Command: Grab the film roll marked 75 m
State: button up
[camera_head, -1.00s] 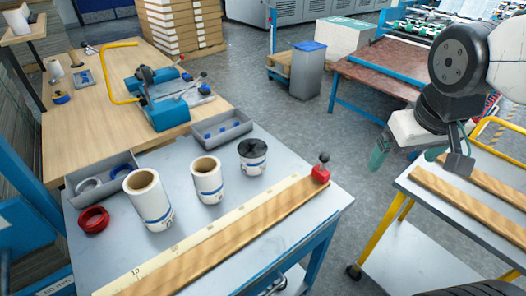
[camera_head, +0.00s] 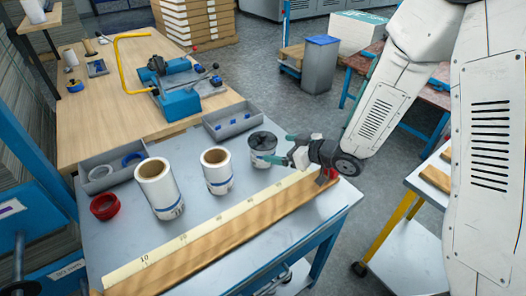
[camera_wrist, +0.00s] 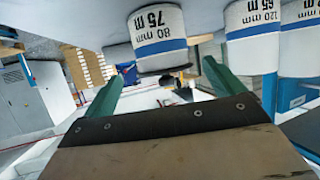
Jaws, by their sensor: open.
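The film roll marked 75 m (camera_head: 262,151) is short and white with a blue band and a black end. It stands upright at the back right of the grey table. In the wrist view its label reads 80 mm, 75 m (camera_wrist: 159,32). My gripper (camera_head: 281,149) is open and empty, just right of this roll, fingers pointing at it. In the wrist view the roll shows between the lines of the green fingers (camera_wrist: 162,72); I cannot tell whether they touch it.
A roll marked 65 m (camera_wrist: 250,30) stands left of it in the head view (camera_head: 217,172), with a larger roll (camera_head: 159,190) beyond. A grey bin (camera_head: 232,122) lies behind. A ruler board (camera_head: 215,238) runs along the front. A red ring (camera_head: 105,206) lies left.

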aim_at(263, 146)
jog(key=x, duration=0.6)
jog(key=shift+a+f, duration=0.1)
jog(key=shift+a, duration=0.15)
jog(key=shift+w+a+f, duration=0.1)
jog(key=shift+w+a, duration=0.2)
jog(key=shift+a, duration=0.1)
jog(key=shift+a, duration=0.1)
jog(key=c, duration=1.1)
